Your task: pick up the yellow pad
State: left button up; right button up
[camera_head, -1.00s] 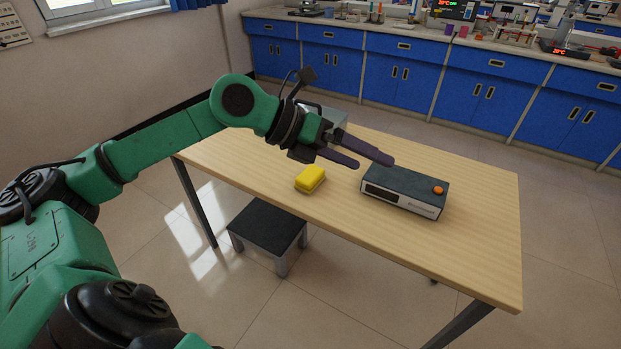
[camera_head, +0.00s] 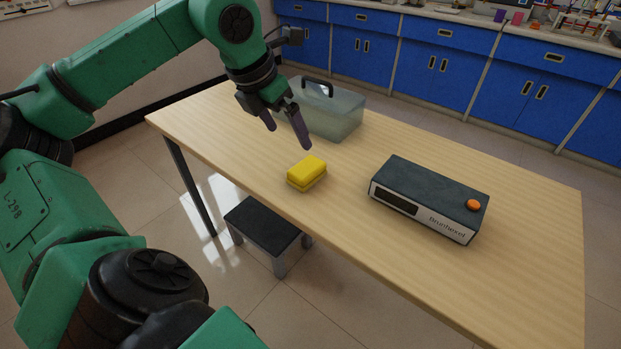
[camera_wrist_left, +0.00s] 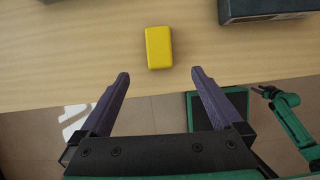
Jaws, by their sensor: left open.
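The yellow pad (camera_head: 307,171) lies on the wooden table near its front edge. It looks like a small rounded block with a slightly darker lower layer. In the left wrist view the yellow pad (camera_wrist_left: 158,47) lies beyond the fingertips, roughly centred between their lines. My left gripper (camera_head: 289,139) is open and empty, its dark purple fingers pointing down above the table, just behind and left of the pad, apart from it. The open fingers also show in the left wrist view (camera_wrist_left: 160,75).
A dark box-shaped device (camera_head: 428,196) with an orange knob stands right of the pad. A translucent bin (camera_head: 338,115) with a dark handle stands behind the gripper. A black-topped stool (camera_head: 262,226) is below the table's front edge. The table's right end is clear.

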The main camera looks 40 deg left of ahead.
pick_arm(q)
jog(key=x, duration=1.5)
jog(key=shift+w+a, duration=0.1)
jog(key=shift+w, duration=0.1)
jog(key=shift+r, duration=0.1)
jog(key=c, duration=1.3)
pick_arm(e)
jog(key=shift+w+a+r, duration=0.15)
jog(key=shift+w+r, duration=0.15)
jog(key=shift+w, duration=0.3)
pick_arm(q)
jog(key=shift+r, duration=0.1)
jog(key=shift+r, duration=0.25)
notch_tip(320, 180, up, 13)
jog(key=p, duration=0.5)
notch_tip(320, 180, up, 6)
jog(key=p, duration=0.2)
send_over(308, 166)
jog(key=shift+s+r, duration=0.15)
pick_arm(e)
jog(key=s+d, duration=0.2)
jog(key=s, duration=0.9)
jog(key=shift+s+d+f, duration=0.25)
jog(key=shift+f, duration=0.2)
pick_arm(q)
jog(key=shift+a, duration=0.1)
